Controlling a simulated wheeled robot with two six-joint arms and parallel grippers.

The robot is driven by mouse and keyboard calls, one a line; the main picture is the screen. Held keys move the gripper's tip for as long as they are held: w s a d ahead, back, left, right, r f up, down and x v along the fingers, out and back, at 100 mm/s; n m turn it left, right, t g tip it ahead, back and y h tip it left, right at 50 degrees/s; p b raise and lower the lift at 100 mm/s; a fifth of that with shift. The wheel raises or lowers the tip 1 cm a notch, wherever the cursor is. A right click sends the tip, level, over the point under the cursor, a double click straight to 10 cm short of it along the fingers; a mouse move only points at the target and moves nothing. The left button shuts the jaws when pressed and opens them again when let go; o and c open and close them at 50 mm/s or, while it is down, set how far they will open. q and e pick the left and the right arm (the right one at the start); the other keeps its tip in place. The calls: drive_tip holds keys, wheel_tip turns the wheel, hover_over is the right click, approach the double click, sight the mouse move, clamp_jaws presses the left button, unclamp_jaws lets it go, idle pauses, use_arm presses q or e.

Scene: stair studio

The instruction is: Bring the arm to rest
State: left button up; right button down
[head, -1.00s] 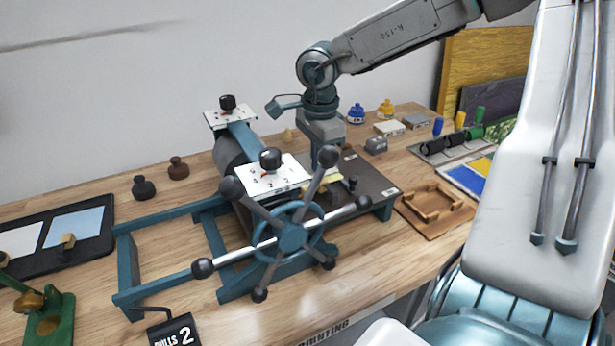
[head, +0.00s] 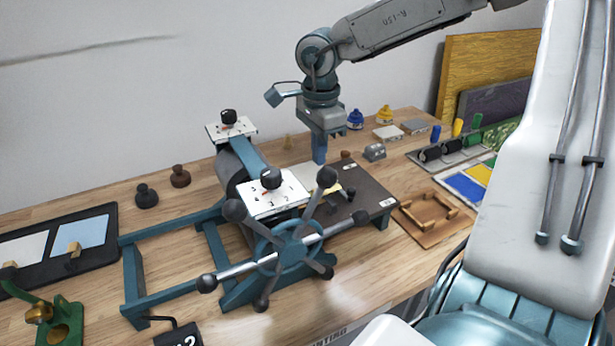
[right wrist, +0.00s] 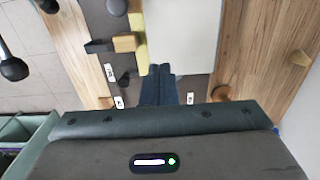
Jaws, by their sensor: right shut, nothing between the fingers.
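My right gripper (head: 319,162) hangs from the grey arm in the head view, pointing down over the dark bed plate (head: 370,190) of the press. Its blue fingers are shut with nothing between them. In the right wrist view the shut fingertips (right wrist: 160,70) show over the edge of a pale sheet (right wrist: 182,35), above the dark plate. My left gripper is not in view.
The press has a spoked handwheel (head: 288,252) in front and dials (head: 272,195) on top. A wooden frame (head: 430,215), coloured bottles (head: 385,113) and a roller rack (head: 450,148) stand right. Dark knobs (head: 146,195) and a black tray (head: 112,235) lie left.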

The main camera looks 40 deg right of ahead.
drive_tip(key=shift+r, duration=0.6)
